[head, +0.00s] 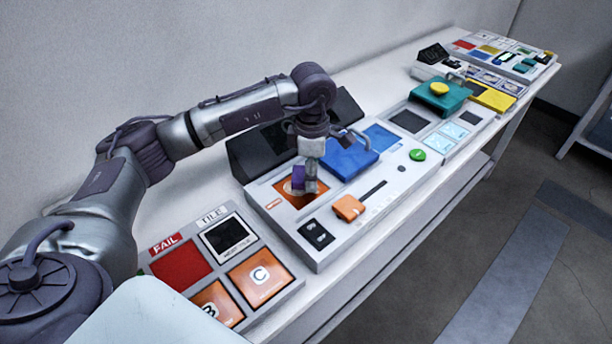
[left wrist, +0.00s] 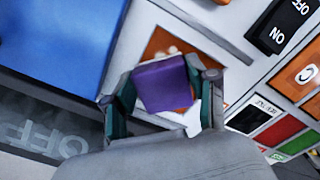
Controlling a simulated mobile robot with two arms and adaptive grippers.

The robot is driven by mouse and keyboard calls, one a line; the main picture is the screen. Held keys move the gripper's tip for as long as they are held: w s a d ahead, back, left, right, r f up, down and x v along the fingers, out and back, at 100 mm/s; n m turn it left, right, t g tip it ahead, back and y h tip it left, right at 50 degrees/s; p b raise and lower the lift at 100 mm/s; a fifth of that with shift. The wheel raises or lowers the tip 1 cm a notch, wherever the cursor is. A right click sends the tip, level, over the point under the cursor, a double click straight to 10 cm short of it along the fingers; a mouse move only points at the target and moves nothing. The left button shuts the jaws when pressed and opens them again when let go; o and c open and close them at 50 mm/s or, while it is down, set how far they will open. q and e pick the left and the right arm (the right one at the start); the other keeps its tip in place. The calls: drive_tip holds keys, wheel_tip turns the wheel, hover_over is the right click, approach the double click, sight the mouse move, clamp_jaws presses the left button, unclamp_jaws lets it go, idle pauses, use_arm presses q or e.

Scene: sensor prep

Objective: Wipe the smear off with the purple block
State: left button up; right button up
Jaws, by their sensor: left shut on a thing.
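My left gripper (head: 305,186) is shut on the purple block (head: 298,177) and holds it over the orange square (head: 268,190) on the grey console. In the left wrist view the gripper (left wrist: 163,92) has a finger on each side of the purple block (left wrist: 162,84). The orange square (left wrist: 157,42) shows around the block there. A pale whitish patch (left wrist: 172,50), which looks like the smear, shows at the block's edge; the block hides part of the square. I cannot tell whether the block touches the surface. My right gripper is not in view.
On the console, a blue block (head: 348,158) lies behind the gripper, with an orange block (head: 348,208) and a black switch (head: 316,234) in front. A dark screen (head: 258,150) stands behind. A tray with a red FAIL square (head: 180,265) lies at left.

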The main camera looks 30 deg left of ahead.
sight(298, 185)
use_arm(q)
drive_tip(key=shift+w+d+f+b, duration=0.1)
drive_tip(key=shift+w+d+b, duration=0.3)
drive_tip(key=shift+w, duration=0.55)
drive_tip(key=shift+r, duration=0.2)
drive_tip(key=shift+s, duration=0.1)
drive_tip(key=shift+s+a+f, duration=0.1)
drive_tip(key=shift+s+a, duration=0.15)
drive_tip(key=shift+s, duration=0.6)
drive_tip(key=shift+s+a, duration=0.25)
drive_tip(key=shift+s, duration=0.4)
drive_tip(key=shift+s+a+f, duration=0.1)
drive_tip(key=shift+s+a, duration=0.1)
drive_tip(key=shift+s, duration=0.4)
drive_tip(key=shift+s+a+f, duration=0.1)
drive_tip(key=shift+s+a, duration=0.1)
drive_tip(key=shift+s, duration=0.45)
drive_tip(key=shift+s+a, duration=0.2)
drive_tip(key=shift+s, duration=0.4)
drive_tip(key=shift+w+r, duration=0.1)
drive_tip(key=shift+w, duration=0.05)
